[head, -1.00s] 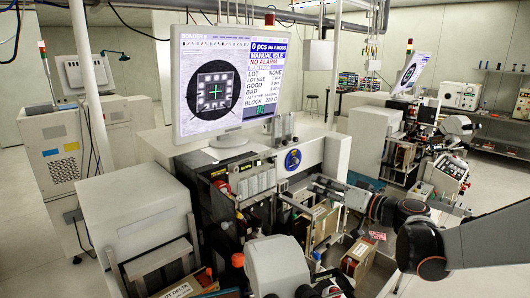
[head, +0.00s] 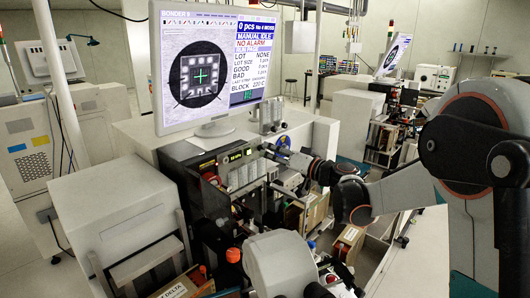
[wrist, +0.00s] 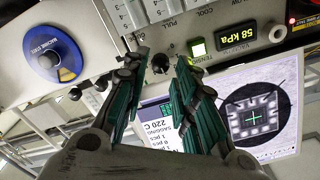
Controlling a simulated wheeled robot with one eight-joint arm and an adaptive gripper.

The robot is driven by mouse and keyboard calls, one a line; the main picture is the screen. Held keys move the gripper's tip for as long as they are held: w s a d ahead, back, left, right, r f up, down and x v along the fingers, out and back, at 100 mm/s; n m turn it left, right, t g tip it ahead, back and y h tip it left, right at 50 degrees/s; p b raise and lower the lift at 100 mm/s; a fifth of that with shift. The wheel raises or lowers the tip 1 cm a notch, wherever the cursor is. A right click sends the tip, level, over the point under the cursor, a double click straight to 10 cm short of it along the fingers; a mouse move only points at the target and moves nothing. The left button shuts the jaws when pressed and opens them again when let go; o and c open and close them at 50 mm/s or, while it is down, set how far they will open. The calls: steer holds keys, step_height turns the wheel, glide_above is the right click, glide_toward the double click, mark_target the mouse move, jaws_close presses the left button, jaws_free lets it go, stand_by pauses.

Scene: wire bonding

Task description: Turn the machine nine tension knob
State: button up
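The front panel of the bonding machine (head: 181,151) is in the middle of the head view, below the monitor. In the wrist view a small black knob (wrist: 160,63) sticks out of the light panel, beside a lit green button and a partly hidden label that seems to read "TENSION". My gripper (wrist: 160,72) is open, its green-padded fingers apart on either side of the knob. Contact with the knob cannot be told. In the head view my gripper (head: 267,149) reaches from the right to the panel, and the knob cannot be made out there.
The monitor (head: 215,65) stands above the panel. A microscope head (head: 280,262) is in front. Another machine (head: 385,140) stands behind.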

mark_target(263, 149)
steer(key=shift+x, duration=1.65)
jaws_close()
